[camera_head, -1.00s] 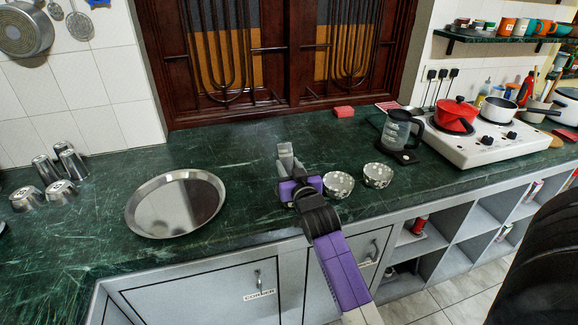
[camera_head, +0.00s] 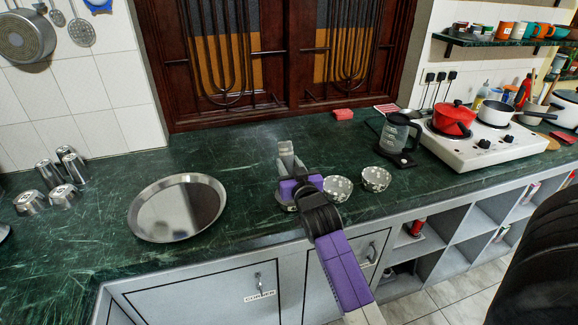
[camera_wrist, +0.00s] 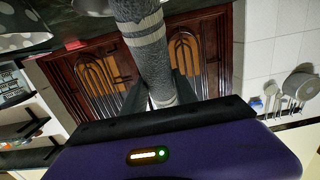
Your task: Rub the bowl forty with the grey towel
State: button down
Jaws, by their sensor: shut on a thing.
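Two grey bowls with white spots stand side by side on the green counter: a left bowl (camera_head: 338,189) and a right bowl (camera_head: 376,179). I cannot read a number on either, so I cannot tell which is bowl forty. My gripper (camera_head: 287,165) is just left of the left bowl, which my arm partly covers. In the wrist view, my gripper (camera_wrist: 163,98) is shut on the grey towel (camera_wrist: 148,45), a rolled, striped length between the fingers. A spotted bowl (camera_wrist: 25,20) shows at the upper left there. In the head view the towel is hard to make out.
A round steel plate (camera_head: 178,208) lies left of my gripper. Steel cups (camera_head: 62,195) stand at the far left. A kettle (camera_head: 397,135) and a white stove (camera_head: 490,140) with red and white pots are to the right.

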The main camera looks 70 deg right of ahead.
jog(key=shift+r+p, duration=2.55)
jog(key=shift+r, duration=0.75)
jog(key=shift+f, duration=0.1)
